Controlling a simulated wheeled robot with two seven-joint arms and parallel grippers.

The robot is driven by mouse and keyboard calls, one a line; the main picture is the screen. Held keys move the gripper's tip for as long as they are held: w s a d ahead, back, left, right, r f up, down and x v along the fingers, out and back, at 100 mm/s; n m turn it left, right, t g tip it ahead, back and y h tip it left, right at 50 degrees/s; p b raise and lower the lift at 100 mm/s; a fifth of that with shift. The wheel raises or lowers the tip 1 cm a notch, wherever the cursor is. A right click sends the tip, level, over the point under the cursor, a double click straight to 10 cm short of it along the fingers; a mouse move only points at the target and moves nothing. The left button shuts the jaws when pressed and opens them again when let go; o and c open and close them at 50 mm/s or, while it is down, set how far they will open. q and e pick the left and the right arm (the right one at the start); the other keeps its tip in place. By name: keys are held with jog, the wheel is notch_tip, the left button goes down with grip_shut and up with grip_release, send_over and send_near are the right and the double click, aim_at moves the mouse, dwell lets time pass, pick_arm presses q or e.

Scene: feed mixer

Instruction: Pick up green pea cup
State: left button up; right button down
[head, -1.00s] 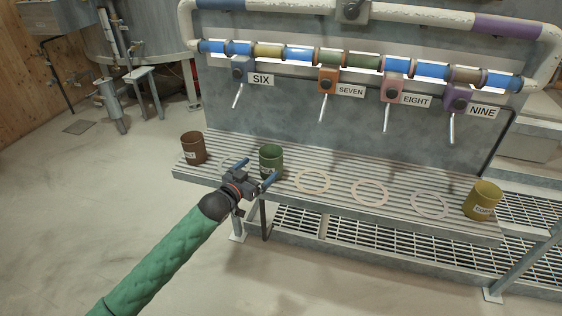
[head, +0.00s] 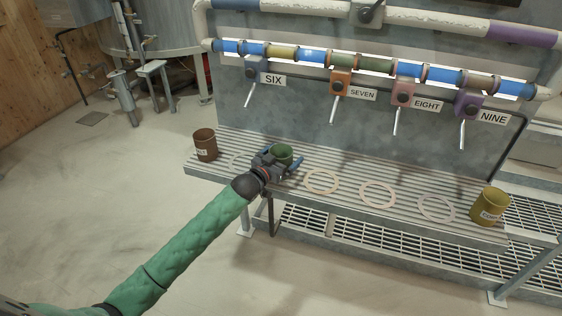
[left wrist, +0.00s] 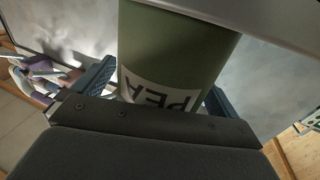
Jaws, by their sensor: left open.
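The green pea cup (head: 283,153) stands on the ribbed shelf (head: 330,203), partly hidden behind my left gripper in the head view. In the left wrist view the cup (left wrist: 178,50) fills the middle, with its white label reading "PEA" facing the gripper. My left gripper (head: 281,160) is open, with one blue finger on each side of the cup. I cannot tell whether the fingers touch it. My right gripper is not in view.
A brown cup (head: 205,145) stands at the shelf's left end and a yellow cup (head: 490,206) at its right end. Pale rings (head: 321,181) lie on the shelf between. Taps with levers (head: 339,84) hang above from the back panel.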

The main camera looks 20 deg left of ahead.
pick_arm(q)
jog(key=c, duration=1.1)
